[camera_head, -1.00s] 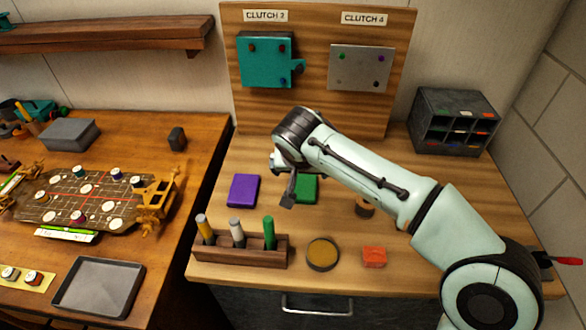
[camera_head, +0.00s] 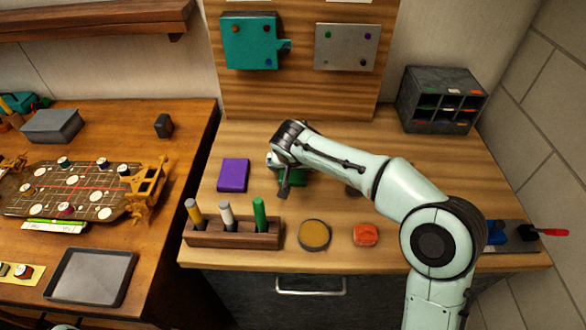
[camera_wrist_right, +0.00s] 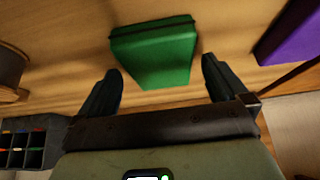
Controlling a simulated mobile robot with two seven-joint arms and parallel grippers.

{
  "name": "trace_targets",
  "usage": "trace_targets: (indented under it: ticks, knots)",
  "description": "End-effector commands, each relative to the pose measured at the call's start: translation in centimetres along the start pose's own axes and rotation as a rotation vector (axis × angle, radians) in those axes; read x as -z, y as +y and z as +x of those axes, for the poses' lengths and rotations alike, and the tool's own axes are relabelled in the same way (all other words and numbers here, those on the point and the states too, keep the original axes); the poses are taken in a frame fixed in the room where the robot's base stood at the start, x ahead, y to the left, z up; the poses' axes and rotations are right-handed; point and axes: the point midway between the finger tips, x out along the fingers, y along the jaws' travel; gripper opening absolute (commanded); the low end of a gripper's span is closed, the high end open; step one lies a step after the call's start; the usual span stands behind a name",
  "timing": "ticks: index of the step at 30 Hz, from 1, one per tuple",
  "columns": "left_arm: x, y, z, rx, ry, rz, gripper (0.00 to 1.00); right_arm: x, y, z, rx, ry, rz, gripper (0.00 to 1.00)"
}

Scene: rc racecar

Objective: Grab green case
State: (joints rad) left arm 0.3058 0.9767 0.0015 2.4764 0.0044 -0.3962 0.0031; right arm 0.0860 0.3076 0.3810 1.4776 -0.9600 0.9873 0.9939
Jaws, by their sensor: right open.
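The green case (camera_head: 296,179) lies on the wooden workbench, mostly hidden behind my right gripper in the head view. In the right wrist view the green case (camera_wrist_right: 153,55) shows whole, just ahead of the fingertips and between their lines. My right gripper (camera_wrist_right: 160,68) is open and empty, with one finger to each side of the case's near edge. In the head view my right gripper (camera_head: 283,182) is over the case, seen from behind. I cannot tell whether it touches the case. My left gripper is not in view.
A purple case (camera_head: 233,175) lies left of the green one. A wooden rack (camera_head: 205,238) with upright coloured sticks, a round yellow-topped tin (camera_head: 314,235) and an orange block (camera_head: 365,235) stand in front. A grey drawer organizer (camera_head: 440,98) stands at the back right.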

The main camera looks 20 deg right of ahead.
Motion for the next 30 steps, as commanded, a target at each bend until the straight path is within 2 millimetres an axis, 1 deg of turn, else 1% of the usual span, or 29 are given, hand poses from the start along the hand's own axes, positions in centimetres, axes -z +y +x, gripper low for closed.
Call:
trace_targets:
  ticks: [1, 3, 21, 23, 24, 26, 27, 30]
  knots:
    - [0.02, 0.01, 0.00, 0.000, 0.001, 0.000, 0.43, -0.03, 0.01, 0.63, -0.001, -0.002, 0.000, 1.00]
    - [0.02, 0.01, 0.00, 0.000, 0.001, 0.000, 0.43, 0.03, 0.01, 0.92, 0.000, 0.001, 0.000, 1.00]
    - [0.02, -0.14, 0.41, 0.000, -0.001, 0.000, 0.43, -0.14, -0.06, 1.11, 0.001, 0.001, 0.000, 1.00]
    - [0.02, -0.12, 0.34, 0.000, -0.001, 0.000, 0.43, -0.11, -0.05, 1.06, 0.001, 0.001, 0.000, 0.80]
    - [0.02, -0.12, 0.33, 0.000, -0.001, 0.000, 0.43, -0.11, -0.05, 1.06, 0.001, 0.000, 0.000, 0.67]
    - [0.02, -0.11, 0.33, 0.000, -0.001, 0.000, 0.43, -0.12, -0.04, 1.08, 0.001, 0.000, 0.000, 0.48]
    - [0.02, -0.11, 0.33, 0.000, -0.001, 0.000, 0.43, -0.13, -0.04, 1.09, 0.001, 0.000, 0.000, 0.44]
    - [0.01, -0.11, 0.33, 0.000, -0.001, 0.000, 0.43, -0.13, -0.03, 1.10, 0.000, 0.000, 0.000, 0.44]
